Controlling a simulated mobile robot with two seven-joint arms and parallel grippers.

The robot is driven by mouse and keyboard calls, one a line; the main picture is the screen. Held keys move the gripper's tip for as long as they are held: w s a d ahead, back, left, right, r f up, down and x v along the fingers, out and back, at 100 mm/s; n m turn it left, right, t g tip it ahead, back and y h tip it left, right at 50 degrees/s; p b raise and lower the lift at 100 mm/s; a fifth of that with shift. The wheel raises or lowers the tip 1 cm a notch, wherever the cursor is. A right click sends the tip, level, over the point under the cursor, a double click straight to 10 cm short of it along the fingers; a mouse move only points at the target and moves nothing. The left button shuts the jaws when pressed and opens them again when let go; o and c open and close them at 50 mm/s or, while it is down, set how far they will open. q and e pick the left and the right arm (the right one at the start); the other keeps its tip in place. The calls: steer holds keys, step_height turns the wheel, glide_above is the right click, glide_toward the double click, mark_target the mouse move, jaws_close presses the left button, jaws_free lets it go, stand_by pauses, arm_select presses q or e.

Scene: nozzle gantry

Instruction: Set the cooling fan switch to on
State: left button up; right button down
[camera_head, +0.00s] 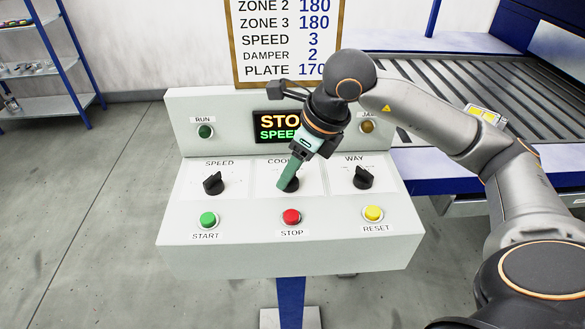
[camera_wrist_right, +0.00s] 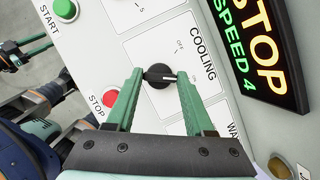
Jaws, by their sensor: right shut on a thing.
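The cooling switch is a black rotary knob (camera_head: 291,184) in the middle of the console's sloped panel, partly covered by my right gripper (camera_head: 288,182). In the right wrist view the gripper's green fingers (camera_wrist_right: 159,77) are closed on the knob (camera_wrist_right: 158,77), one at each side. The knob's white mark points to the right of that picture, away from the small "OFF" lettering (camera_wrist_right: 179,47).
The speed knob (camera_head: 213,183) and way knob (camera_head: 363,178) flank the cooling knob. The green start (camera_head: 208,219), red stop (camera_head: 291,217) and yellow reset buttons (camera_head: 373,213) sit below. A display (camera_head: 277,127) reads stop and speed 4 behind. A roller conveyor (camera_head: 440,90) stands behind right.

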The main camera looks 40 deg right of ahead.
stand_by(0.4)
steer(key=shift+c, duration=1.4)
jaws_free()
steer(key=v, duration=1.2)
steer(key=shift+r+p, duration=0.25)
steer(key=shift+p, duration=0.05)
steer(key=shift+s, duration=0.1)
